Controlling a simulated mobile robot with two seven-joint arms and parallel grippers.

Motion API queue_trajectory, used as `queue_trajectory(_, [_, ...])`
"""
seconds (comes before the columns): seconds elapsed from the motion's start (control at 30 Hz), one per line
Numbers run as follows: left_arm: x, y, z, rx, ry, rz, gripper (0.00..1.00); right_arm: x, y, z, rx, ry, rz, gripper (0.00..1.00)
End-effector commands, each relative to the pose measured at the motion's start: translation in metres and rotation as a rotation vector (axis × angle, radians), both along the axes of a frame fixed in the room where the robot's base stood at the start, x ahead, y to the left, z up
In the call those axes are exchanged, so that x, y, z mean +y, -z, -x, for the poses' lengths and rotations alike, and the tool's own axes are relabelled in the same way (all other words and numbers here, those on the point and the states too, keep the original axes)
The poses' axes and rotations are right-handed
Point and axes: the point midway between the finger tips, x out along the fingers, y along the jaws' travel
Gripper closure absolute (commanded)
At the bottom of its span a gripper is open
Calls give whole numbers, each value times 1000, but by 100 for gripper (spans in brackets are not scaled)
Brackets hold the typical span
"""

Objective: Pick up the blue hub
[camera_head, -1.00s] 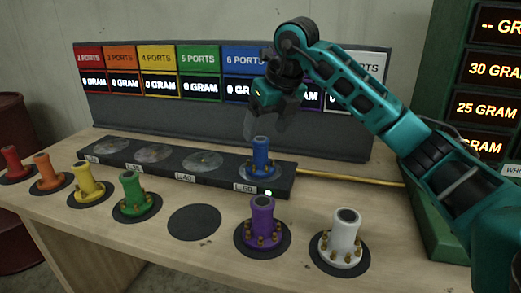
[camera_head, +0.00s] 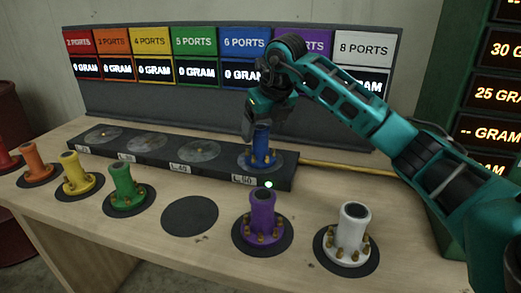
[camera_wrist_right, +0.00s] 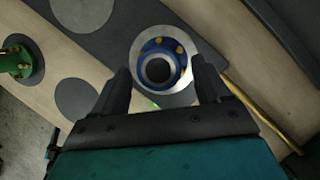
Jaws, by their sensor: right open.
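The blue hub (camera_head: 262,150) stands upright on the rightmost pad of the dark scale bar, the one labelled L_60. My right gripper (camera_head: 258,125) is open around the top of the hub, coming from above. In the right wrist view the blue hub (camera_wrist_right: 159,66) shows from above with its dark central hole, between and slightly beyond the two open fingers (camera_wrist_right: 160,85). I cannot tell whether the fingers touch it. My left gripper is in neither view.
The dark scale bar (camera_head: 215,170) has several empty round pads to the left. Purple (camera_head: 263,218), white (camera_head: 352,232), green (camera_head: 125,185), yellow (camera_head: 77,173) and orange (camera_head: 36,163) hubs stand in front on dark discs. One disc (camera_head: 190,215) is empty. A display panel (camera_head: 225,100) rises behind.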

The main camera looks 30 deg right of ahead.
Motion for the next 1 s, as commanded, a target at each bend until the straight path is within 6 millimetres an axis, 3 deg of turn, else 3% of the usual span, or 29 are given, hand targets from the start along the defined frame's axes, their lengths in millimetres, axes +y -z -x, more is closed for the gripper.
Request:
queue_trajectory(0.3, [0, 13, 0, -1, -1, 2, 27, 0, 42, -18, 2, 1, -1, 25])
queue_trajectory(0.53, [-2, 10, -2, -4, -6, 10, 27, 0, 43, -19, 0, 1, 0, 25])
queue_trajectory(1.0, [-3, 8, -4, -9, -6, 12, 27, -1, 42, -19, 0, 0, 0, 69])
